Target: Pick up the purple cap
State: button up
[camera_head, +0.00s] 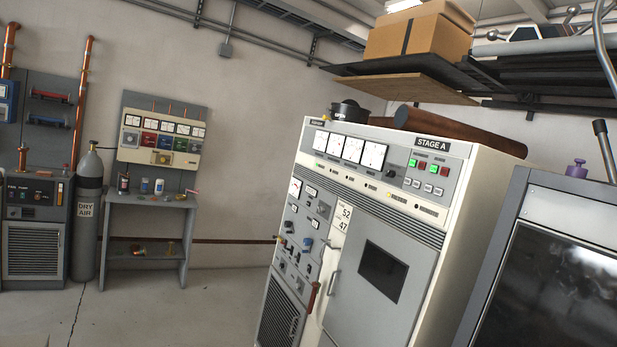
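A small purple cap (577,169) with a narrow knob on top stands upright on top of the dark grey cabinet (570,186) at the right. The cabinet has a dark glossy front panel. The cap looks unobstructed from this side. My gripper is not in this view, so I cannot see its fingers or whether it holds anything.
A tall rack marked STAGE A (400,215) stands left of the cabinet, with a dark pot (349,112) and a brown cylinder (460,131) on top. A metal rod (605,150) rises near the cap. Open floor (215,290) lies at left, before a small grey table (150,200).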

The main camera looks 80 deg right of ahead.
aim_at(577, 171)
jog(key=z, duration=3.45)
jog(key=i, duration=0.5)
